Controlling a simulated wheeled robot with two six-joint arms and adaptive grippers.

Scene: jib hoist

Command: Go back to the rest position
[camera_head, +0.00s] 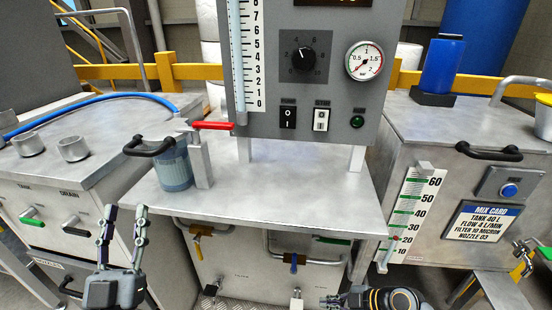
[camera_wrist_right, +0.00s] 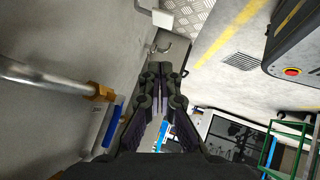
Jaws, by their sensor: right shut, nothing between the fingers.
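My left gripper (camera_head: 125,212) stands upright at the lower left of the head view. Its two fingers are apart with nothing between them. It shows in front of the left cabinet and the table's left edge. My right gripper (camera_head: 330,301) shows at the bottom edge of the head view, pointing left, below the table front and partly cut off. In the right wrist view the right gripper (camera_wrist_right: 161,68) has its fingers together and empty.
A metal table (camera_head: 290,185) carries the control panel (camera_head: 300,105), a red-handled lever (camera_head: 212,126) and a handled jug (camera_head: 175,168). Valves with yellow (camera_head: 197,250) and blue (camera_head: 294,264) handles sit below. A steel tank (camera_head: 455,130) stands right, a left cabinet (camera_head: 60,185) opposite.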

